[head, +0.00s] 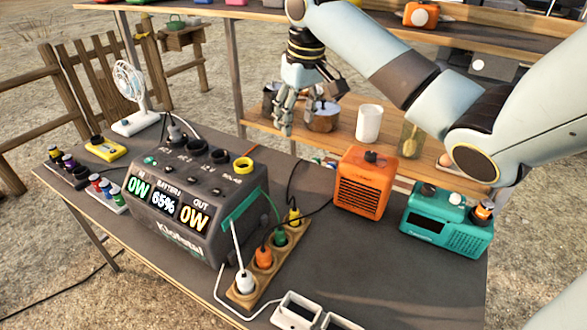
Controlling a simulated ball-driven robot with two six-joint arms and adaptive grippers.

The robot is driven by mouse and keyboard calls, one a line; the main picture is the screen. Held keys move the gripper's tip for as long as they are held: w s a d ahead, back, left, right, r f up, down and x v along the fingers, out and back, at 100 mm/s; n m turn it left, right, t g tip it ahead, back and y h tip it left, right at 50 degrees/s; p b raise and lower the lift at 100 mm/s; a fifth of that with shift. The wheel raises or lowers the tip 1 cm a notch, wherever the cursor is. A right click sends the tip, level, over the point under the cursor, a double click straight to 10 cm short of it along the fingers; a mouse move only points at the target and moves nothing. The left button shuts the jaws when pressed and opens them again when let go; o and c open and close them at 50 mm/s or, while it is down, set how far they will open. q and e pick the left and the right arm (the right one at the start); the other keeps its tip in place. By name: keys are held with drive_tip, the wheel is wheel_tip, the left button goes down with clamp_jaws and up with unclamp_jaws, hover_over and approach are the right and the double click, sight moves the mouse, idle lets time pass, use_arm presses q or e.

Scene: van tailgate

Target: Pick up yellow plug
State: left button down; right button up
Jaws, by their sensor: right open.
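The yellow plug (293,216) sits upright in the far end of a wooden power strip (272,264) on the dark table, with a black cable by it. A green plug (280,238), an orange plug (263,257) and a white plug (245,281) stand in the same strip, nearer to me. My right gripper (308,104) is open and empty, pointing down, above and beyond the yellow plug and well apart from it. My left gripper is not in view.
A grey battery station (180,212) stands left of the strip. An orange heater (362,183) and a teal radio (446,222) stand to the right. A white fan (130,85) is at the back left. Shelves behind hold a white cup (369,123) and a jar (411,139).

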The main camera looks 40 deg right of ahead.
drive_tip(key=b, duration=1.7)
hover_over(295, 208)
wheel_tip(295, 208, down, 19)
drive_tip(key=shift+s+f, duration=0.15)
drive_tip(key=shift+s, duration=0.15)
drive_tip(key=f, duration=0.3)
drive_tip(key=f+b, duration=0.1)
drive_tip(key=f, duration=0.1)
drive_tip(key=shift+w+f, duration=0.1)
drive_tip(key=shift+w, duration=0.25)
wheel_tip(295, 208, down, 5)
drive_tip(key=shift+w+f+b, duration=0.1)
drive_tip(key=shift+b, duration=0.45)
drive_tip(key=shift+c, duration=0.4)
clamp_jaws()
